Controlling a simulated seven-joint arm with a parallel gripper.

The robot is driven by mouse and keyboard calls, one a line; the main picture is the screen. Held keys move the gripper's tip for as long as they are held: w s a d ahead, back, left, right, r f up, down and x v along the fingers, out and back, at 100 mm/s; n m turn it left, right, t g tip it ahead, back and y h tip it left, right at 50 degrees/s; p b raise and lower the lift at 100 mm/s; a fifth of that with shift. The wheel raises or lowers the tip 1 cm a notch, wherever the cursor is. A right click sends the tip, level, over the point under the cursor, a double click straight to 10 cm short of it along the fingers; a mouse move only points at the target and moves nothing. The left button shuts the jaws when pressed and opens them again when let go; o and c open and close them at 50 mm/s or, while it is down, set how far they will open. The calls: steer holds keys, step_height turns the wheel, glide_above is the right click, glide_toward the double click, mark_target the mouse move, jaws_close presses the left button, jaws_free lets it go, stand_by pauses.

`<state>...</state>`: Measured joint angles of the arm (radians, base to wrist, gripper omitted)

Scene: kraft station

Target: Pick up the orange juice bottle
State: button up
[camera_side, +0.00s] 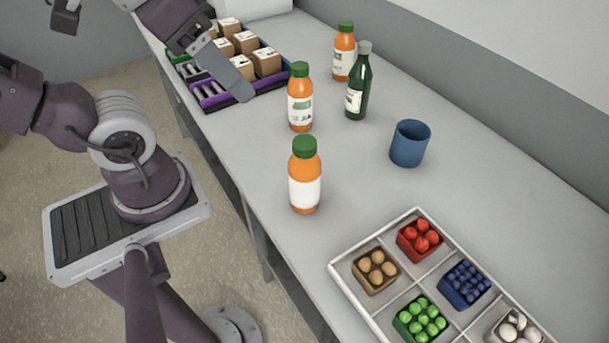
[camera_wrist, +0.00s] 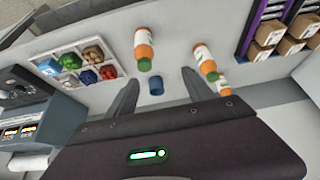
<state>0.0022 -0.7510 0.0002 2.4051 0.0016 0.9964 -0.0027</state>
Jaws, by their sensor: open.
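Three orange juice bottles with green caps and white labels stand upright on the grey counter. In the side view they are the near bottle (camera_side: 305,190), the middle bottle (camera_side: 300,108) and the far bottle (camera_side: 343,60). The wrist view shows one orange bottle (camera_wrist: 143,48) by itself and two more close together, the upper one (camera_wrist: 203,55) partly overlapping the lower. My gripper (camera_side: 243,93) is over the crates at the upper left, apart from every bottle. In the wrist view my gripper (camera_wrist: 160,77) has its fingers spread with nothing held between them.
A dark green bottle (camera_side: 360,88) stands beside the far juice bottle. A blue cup (camera_side: 410,147) stands to the right. A divided tray (camera_side: 343,264) of produce boxes is at the front. A purple crate (camera_side: 226,102) is below my gripper, near brown cartons (camera_side: 266,62). The counter between cup and tray is clear.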

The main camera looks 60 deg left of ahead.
steer(key=w+a+r+t+y, duration=0.2)
steer(key=w+a+r, duration=0.1)
steer(key=w+a, duration=0.3)
steer(key=w+a+r+t+y, duration=0.2)
steer(key=w+a+r+t, duration=0.15)
steer(key=w, duration=0.55)
steer(key=w+d+r+m+t+h, duration=0.2)
steer(key=w+m+t+h, duration=0.2)
steer(key=w+m, duration=0.5)
steer(key=m+g+h, duration=0.8)
steer(key=g+h, duration=0.5)
steer(key=h, duration=0.5)
glide_above(312, 154)
steer(key=a, duration=0.6)
step_height(312, 154, down, 6)
steer(key=f, duration=0.1)
step_height(312, 154, down, 17)
steer(key=d, duration=0.7)
steer(key=shift+w+d+r, duration=0.1)
steer(key=shift+r, duration=0.05)
jaws_close()
